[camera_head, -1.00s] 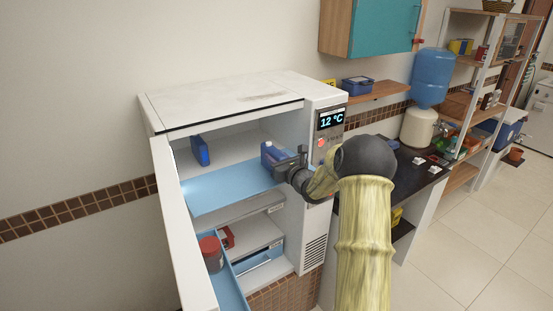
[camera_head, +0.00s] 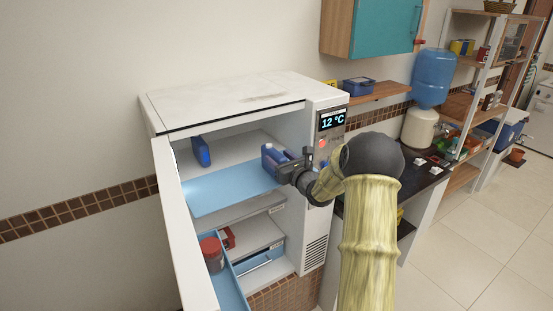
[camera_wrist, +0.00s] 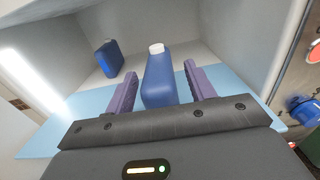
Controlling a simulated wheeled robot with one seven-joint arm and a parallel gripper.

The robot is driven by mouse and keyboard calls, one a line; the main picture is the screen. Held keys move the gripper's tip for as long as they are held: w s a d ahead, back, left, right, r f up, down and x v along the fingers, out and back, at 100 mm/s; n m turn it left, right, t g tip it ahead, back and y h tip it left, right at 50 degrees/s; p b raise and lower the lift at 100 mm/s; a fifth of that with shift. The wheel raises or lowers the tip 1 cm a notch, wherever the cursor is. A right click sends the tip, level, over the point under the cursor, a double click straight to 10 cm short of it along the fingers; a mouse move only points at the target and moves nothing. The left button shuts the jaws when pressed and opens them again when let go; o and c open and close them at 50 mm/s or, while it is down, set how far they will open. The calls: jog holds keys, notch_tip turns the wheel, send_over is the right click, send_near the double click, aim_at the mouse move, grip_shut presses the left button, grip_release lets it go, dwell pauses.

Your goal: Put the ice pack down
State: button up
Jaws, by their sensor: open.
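A blue ice pack (camera_head: 269,157) with a white cap stands on the upper shelf (camera_head: 222,192) of the open fridge, near its right wall. In the wrist view the ice pack (camera_wrist: 159,80) is between my two purple fingers, with a narrow gap on each side. My gripper (camera_head: 291,164) is open around it. A second blue ice pack (camera_head: 201,151) stands farther back and left on the shelf, and it also shows in the wrist view (camera_wrist: 109,59). The base of the nearer pack is partly hidden by my gripper.
The fridge door (camera_head: 183,225) stands open at the left, with a red-lidded jar (camera_head: 211,251) in its bin. The display panel (camera_head: 331,120) is on the fridge's right front, close to my arm. The shelf's front left is clear.

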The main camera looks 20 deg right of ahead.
jog(key=s+d+b, duration=0.1)
jog(key=s+b, duration=0.3)
jog(key=s, duration=0.6)
jog(key=shift+d, duration=0.4)
jog(key=s+a+f+n+g+y, duration=0.3)
jog(key=s+a+f+n+g, duration=0.15)
jog(key=s+a+n, duration=0.35)
jog(key=s+a+f+n+g+y, duration=0.2)
jog(key=s+a+f+n+g, duration=0.3)
jog(key=a, duration=0.6)
jog(key=s+d+f+n+g+h, duration=0.1)
jog(key=s+n+g+h, duration=0.4)
jog(key=s+n, duration=0.9)
jog(key=f+n+h, duration=0.1)
jog(key=n+h, duration=0.2)
jog(key=n, duration=0.3)
jog(key=shift+d+f+n, duration=0.35)
jog(key=shift+n, duration=0.05)
